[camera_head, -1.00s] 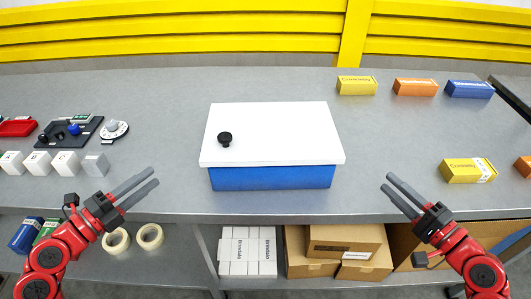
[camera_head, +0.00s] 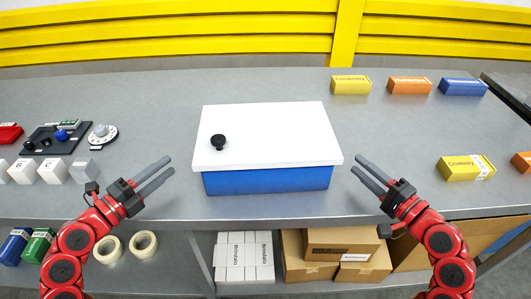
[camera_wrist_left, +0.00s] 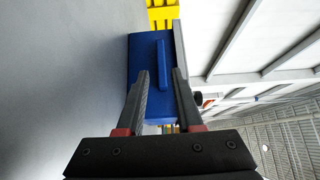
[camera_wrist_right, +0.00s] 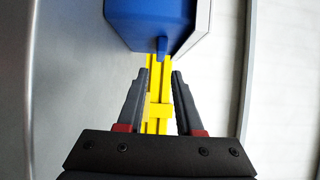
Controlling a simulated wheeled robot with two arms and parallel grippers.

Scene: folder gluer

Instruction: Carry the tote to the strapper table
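The tote is a blue box (camera_head: 268,181) with a white lid (camera_head: 275,128) and a black knob (camera_head: 218,142) on the lid. It stands on the grey table in the middle of the head view. My left gripper (camera_head: 168,170) is open and empty, just left of the tote. In the left wrist view the tote's blue side (camera_wrist_left: 140,70) with a raised handle bar (camera_wrist_left: 161,56) lies ahead of the fingers. My right gripper (camera_head: 359,168) is open and empty, just right of the tote. In the right wrist view the blue side (camera_wrist_right: 150,22) and a handle (camera_wrist_right: 162,46) show beyond the fingers.
Yellow (camera_head: 351,84), orange (camera_head: 409,85) and blue (camera_head: 463,87) cartons stand at the back right. Another yellow carton (camera_head: 462,168) is at right. White blocks (camera_head: 52,171) and a dark control panel (camera_head: 55,140) are at left. Cardboard boxes (camera_head: 340,241) sit on the lower shelf.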

